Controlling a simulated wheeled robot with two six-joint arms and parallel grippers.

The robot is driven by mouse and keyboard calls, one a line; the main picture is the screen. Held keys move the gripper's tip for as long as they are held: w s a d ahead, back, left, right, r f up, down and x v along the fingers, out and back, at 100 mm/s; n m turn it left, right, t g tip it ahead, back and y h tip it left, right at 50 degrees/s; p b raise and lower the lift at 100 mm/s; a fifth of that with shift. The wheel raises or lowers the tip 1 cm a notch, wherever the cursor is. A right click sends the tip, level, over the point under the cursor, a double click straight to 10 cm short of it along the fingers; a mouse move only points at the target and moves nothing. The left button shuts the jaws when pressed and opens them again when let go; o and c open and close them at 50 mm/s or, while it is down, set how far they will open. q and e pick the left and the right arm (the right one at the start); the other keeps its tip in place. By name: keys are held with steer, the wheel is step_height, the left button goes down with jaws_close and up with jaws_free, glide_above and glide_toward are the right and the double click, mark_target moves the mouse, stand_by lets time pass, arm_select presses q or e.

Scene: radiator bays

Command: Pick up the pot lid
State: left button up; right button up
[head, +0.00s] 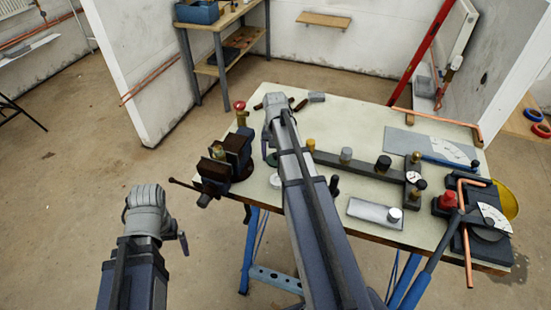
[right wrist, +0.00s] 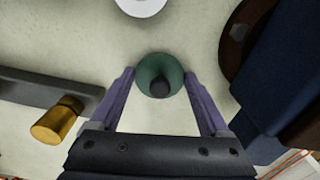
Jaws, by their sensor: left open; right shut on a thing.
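The pot lid is a small dark green disc (right wrist: 149,66) with a dark knob. In the right wrist view it lies between the two purple fingers of my right gripper (right wrist: 160,76), which is shut on it. The pale worktop shows around it; I cannot tell whether it is lifted clear. In the head view a green edge of it (head: 270,158) shows beside my right arm, and my right fingers are largely hidden. My left gripper (head: 183,243) is open and empty, off the left side of the bench, above the floor.
A dark vise (head: 232,155) stands close left of the lid on the workbench (head: 360,115). A dark bar with several knobs (head: 362,166) lies to the right. A white disc (right wrist: 141,4) is near the lid. Copper pipes and a bender (head: 478,235) occupy the right end.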

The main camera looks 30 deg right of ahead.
steer(key=c, duration=0.3)
steer(key=shift+c, duration=0.2)
arm_select(q)
steer(key=shift+r, duration=0.1)
arm_select(e)
steer(key=shift+r, duration=0.1)
